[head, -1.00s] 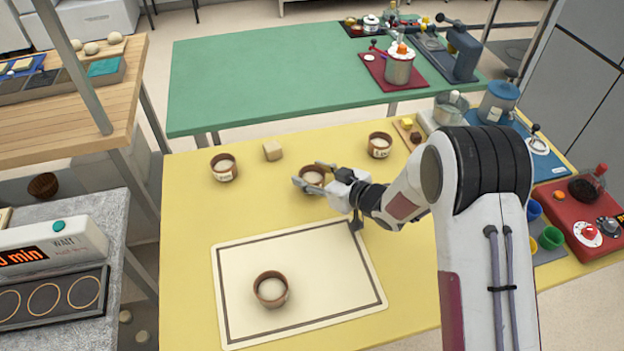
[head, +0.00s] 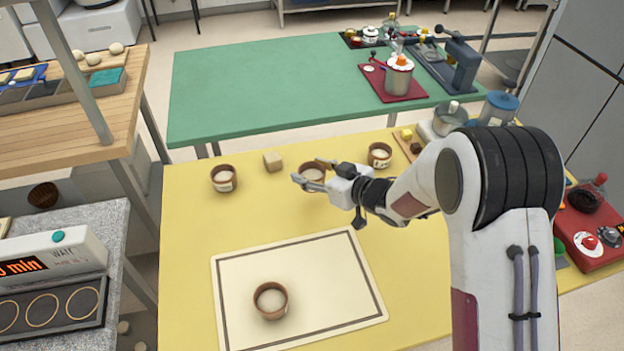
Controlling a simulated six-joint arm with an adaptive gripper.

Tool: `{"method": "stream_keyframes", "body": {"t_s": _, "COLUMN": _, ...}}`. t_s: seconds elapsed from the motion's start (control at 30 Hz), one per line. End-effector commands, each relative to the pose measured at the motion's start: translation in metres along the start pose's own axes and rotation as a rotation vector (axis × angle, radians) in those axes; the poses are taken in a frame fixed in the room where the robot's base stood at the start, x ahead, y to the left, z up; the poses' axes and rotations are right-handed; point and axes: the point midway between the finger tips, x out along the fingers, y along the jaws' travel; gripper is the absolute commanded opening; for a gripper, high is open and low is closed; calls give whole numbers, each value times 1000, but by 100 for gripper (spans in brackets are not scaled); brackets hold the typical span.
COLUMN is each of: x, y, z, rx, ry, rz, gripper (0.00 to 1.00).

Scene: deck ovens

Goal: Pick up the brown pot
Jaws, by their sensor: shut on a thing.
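My gripper (head: 308,176) is shut on a small brown pot (head: 313,172) with a pale top, at the far middle of the yellow table (head: 205,235). One finger is on its near left side and the other is at its far side. The wrist comes in from the right and hides part of the pot. Its underside is hidden, so any gap to the table is hard to see. Similar brown pots stand at the far left (head: 223,179), at the far right (head: 380,155) and on the cream mat (head: 271,300).
A small tan block (head: 273,162) lies between the far left pot and the held one. A wooden board (head: 409,143) with small items and a red device (head: 592,225) are to the right. A green table (head: 260,90) stands behind. The yellow table's left side is clear.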

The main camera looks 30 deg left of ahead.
Motion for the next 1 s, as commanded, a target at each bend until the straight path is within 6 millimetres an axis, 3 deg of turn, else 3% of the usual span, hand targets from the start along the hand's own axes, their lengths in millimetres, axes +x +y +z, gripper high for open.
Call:
{"method": "stream_keyframes", "body": {"t_s": 0.2, "x": -11, "y": 0, "z": -27, "rx": -2, "ry": 3, "rz": 1, "gripper": 20}}
{"method": "stream_keyframes", "body": {"t_s": 0.4, "x": -16, "y": 0, "z": -41, "rx": -1, "ry": 2, "rz": 0, "gripper": 20}}
{"method": "stream_keyframes", "body": {"t_s": 1.0, "x": -18, "y": 0, "z": -45, "rx": -1, "ry": 2, "rz": 0, "gripper": 20}}
